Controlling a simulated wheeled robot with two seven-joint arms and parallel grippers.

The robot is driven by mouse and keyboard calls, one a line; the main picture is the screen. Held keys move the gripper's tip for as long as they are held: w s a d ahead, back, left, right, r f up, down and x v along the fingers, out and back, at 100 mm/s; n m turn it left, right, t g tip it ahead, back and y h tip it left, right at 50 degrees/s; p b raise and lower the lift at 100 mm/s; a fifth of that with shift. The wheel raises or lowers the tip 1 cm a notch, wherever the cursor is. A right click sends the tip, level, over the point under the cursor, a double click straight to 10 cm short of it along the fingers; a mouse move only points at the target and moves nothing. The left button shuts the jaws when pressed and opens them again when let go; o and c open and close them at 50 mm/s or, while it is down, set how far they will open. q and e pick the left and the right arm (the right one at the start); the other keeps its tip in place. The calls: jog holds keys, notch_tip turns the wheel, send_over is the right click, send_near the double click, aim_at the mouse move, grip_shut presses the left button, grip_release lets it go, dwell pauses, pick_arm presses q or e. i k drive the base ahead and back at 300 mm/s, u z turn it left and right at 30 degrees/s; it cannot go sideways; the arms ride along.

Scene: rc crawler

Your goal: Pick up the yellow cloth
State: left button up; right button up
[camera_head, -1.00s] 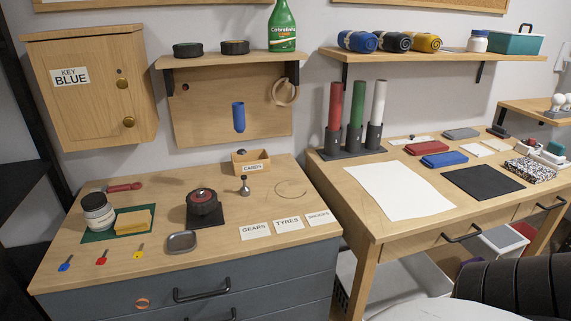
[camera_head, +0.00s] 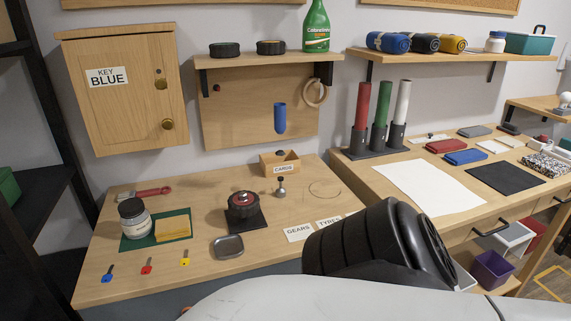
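Nothing covers the cloth. A rolled yellow bundle (camera_head: 452,44) also lies on the upper right shelf. Neither of my grippers is in view; only a black and a pale part of my own body show in the foreground.
Three small keys, blue (camera_head: 108,274), red (camera_head: 147,266) and yellow (camera_head: 185,258), lie in front of the mat. A grey metal dish (camera_head: 228,247) and a black round part (camera_head: 242,204) are to its right. A red-handled tool (camera_head: 146,193) lies behind.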

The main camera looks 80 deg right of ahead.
aim_at(178, 227)
jog(key=i, duration=0.3)
jog(key=z, duration=2.5)
jog(key=i, duration=0.5)
jog(key=z, duration=0.5)
jog(key=k, duration=0.9)
jog(key=z, duration=0.05)
jog(key=i, duration=0.3)
